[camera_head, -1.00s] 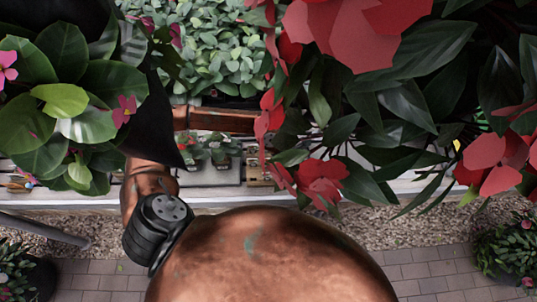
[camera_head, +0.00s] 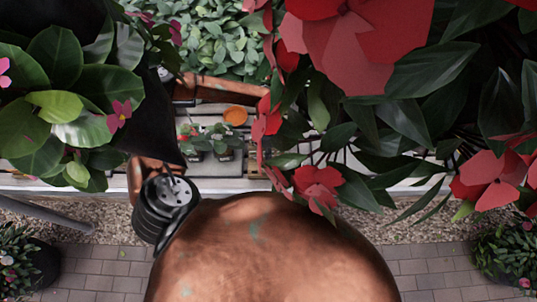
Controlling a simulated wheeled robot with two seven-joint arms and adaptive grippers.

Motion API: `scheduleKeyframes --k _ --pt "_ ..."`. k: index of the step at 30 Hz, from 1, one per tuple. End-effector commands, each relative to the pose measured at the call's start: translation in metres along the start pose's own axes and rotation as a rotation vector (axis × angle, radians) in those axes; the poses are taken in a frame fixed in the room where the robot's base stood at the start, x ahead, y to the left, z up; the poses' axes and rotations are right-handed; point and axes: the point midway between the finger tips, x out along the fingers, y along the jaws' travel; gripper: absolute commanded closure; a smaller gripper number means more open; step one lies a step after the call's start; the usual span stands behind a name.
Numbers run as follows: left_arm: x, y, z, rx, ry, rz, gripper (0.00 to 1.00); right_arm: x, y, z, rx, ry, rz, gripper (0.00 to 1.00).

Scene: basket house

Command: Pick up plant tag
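I cannot make out a plant tag in the head view. Two small potted plants, a left one (camera_head: 190,143) and a right one (camera_head: 222,142), stand on a slatted bench (camera_head: 205,171) near the middle. An orange round dish (camera_head: 236,115) lies just behind them. Neither gripper shows. A copper and black part of my arm is at the lower left of the bench, with its far end hidden behind a dark hanging pot. Red flowers and leaves cover the right side of the bench.
A hanging plant with broad leaves (camera_head: 55,120) fills the upper left. Large red flowers (camera_head: 350,40) hang close at the upper right. Leafy greens (camera_head: 215,45) stand behind a brown trough edge (camera_head: 208,90). Gravel and paving (camera_head: 100,272) lie in front, with potted plants at both lower corners.

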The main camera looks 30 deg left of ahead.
Motion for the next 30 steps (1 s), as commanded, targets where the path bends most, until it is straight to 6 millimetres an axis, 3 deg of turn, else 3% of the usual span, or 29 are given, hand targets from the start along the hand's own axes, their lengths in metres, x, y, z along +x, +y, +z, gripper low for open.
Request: scheduleKeyframes --k 9,20,30 --pt "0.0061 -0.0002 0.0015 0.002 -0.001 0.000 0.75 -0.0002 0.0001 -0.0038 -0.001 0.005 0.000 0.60" --pt "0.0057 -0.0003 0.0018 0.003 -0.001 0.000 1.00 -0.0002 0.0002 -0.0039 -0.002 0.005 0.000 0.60" --pt "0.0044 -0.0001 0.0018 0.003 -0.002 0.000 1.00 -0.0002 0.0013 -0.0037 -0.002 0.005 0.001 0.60"
